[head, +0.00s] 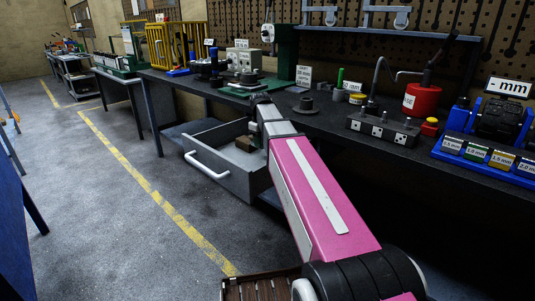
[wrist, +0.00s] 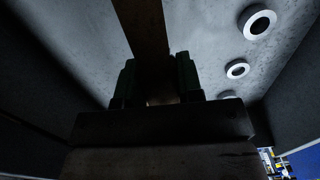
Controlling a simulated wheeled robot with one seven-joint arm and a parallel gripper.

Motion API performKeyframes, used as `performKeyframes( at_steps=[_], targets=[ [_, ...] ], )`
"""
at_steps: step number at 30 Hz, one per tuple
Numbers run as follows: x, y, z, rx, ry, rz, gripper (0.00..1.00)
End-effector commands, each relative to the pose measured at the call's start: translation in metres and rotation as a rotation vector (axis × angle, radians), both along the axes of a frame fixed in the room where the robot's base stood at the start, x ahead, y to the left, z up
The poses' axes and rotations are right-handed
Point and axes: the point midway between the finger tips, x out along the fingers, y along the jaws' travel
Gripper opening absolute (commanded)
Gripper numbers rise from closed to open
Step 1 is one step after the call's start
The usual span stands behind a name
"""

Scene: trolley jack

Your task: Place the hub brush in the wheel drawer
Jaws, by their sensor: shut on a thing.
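The wheel drawer (head: 228,179) is pulled out below the bench in the head view, with a white handle on its front. My gripper (wrist: 158,82) is shut on a brown wooden bar, which I take to be the hub brush (wrist: 146,28). The brush is between two dark green fingers, and its bristles cannot be made out. In the head view a brown piece (head: 244,144) shows inside the drawer's outline beside my arm, probably the same brush. The wrist view looks down at the grey drawer floor. Whether the brush touches the floor cannot be told.
White rings with dark centres (wrist: 237,69) lie in a row on the drawer floor, right of the brush. Drawer walls stand close on both sides. The bench above holds a grey socket block (head: 383,129), a red pot (head: 422,99) and other tools.

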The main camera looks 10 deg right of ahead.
Motion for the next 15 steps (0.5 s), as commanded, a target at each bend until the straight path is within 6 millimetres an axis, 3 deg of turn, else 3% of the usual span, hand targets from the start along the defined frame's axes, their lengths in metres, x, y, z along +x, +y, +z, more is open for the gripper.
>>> performKeyframes(
  at_steps=[6,15],
  targets=[
    [0.006,-0.027,-0.017,0.0,0.0,-0.001,0.01],
    [0.006,-0.031,-0.036,0.001,0.001,0.0,0.01]
  ],
)
